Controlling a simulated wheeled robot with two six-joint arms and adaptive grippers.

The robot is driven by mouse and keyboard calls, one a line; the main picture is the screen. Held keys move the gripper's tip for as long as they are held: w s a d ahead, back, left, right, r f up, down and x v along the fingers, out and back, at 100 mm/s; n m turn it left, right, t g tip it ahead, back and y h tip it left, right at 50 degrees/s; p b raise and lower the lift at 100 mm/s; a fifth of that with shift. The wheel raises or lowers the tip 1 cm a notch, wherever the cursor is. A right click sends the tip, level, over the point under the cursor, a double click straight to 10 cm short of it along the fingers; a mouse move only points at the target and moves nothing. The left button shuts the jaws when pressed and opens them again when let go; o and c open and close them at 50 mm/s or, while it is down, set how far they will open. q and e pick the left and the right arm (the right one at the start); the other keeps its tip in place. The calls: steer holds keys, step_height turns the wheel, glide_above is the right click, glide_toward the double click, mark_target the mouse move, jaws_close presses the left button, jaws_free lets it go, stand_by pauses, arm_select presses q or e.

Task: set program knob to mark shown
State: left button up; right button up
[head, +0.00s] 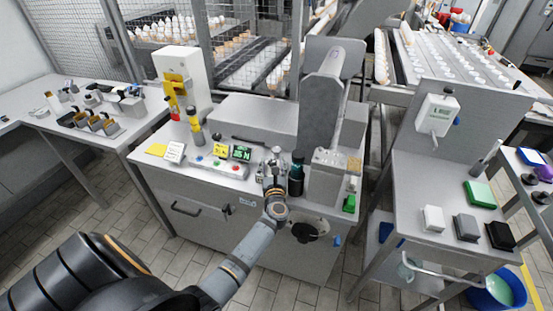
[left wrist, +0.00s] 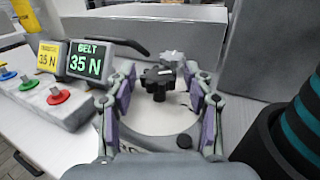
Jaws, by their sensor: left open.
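A black lobed knob (left wrist: 158,80) stands on a round pale plate (left wrist: 150,118) in the left wrist view. My left gripper (left wrist: 160,92) is open, with one purple-padded finger on each side of the knob; I cannot tell whether either touches it. In the head view my left gripper (head: 275,158) is over the console top and largely hides the knob. A green-lit display (left wrist: 91,62) reads "BELT 35 N", and a yellow card (left wrist: 49,57) beside it reads "35 N". Any mark on the knob's plate is too small to read. My right gripper is not in view.
A smaller grey knob (left wrist: 172,57) stands just behind the black one. A dark cylinder with teal bands (head: 297,173) stands close to the right of my gripper. A button box (head: 220,166) lies to the left. A grey machine column (head: 325,110) rises behind at right.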

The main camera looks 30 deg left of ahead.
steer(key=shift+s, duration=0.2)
arm_select(q)
steer(key=shift+s, duration=0.1)
steer(key=shift+c, duration=1.3)
jaws_close()
